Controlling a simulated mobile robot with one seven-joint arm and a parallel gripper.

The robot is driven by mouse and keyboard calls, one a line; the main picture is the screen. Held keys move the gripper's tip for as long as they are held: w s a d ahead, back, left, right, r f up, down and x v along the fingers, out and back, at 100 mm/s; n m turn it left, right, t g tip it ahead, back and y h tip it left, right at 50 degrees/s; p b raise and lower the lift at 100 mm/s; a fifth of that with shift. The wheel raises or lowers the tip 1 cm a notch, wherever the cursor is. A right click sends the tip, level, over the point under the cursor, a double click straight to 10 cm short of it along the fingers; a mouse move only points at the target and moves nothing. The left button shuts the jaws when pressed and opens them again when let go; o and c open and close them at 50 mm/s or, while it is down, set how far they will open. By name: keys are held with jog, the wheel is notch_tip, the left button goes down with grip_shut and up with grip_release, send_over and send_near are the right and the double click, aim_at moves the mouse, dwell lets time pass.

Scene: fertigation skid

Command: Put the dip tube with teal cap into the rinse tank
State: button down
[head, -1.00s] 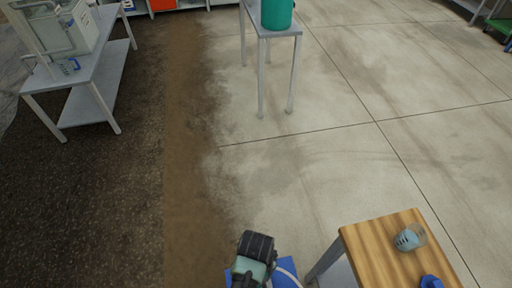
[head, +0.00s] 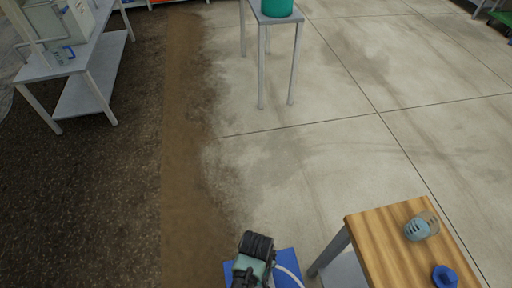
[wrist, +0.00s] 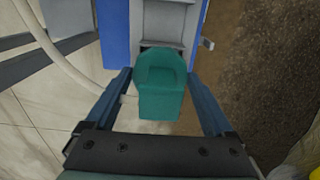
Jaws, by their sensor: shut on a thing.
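In the wrist view my gripper (wrist: 160,75) has its two blue fingers on either side of a teal block-like cap (wrist: 160,100), which I take to be the cap of the dip tube. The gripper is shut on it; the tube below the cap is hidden. In the head view a teal, round-sided container (head: 278,7) stands on a tall narrow grey stand at the top, cut off by the frame edge. I cannot tell whether it is the rinse tank. It is well away from my arm, which shows at the bottom centre.
A wooden-topped table (head: 376,247) stands at the lower right, with a clear cup with light-blue contents (head: 416,230) and a blue piece (head: 445,277). A grey bench (head: 88,58) with equipment stands at the upper left. The concrete floor between is clear.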

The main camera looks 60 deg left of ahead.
jog(key=shift+f, duration=0.3)
grip_release()
notch_tip(320, 180, up, 13)
jog(key=shift+p, duration=0.5)
dwell(0.3)
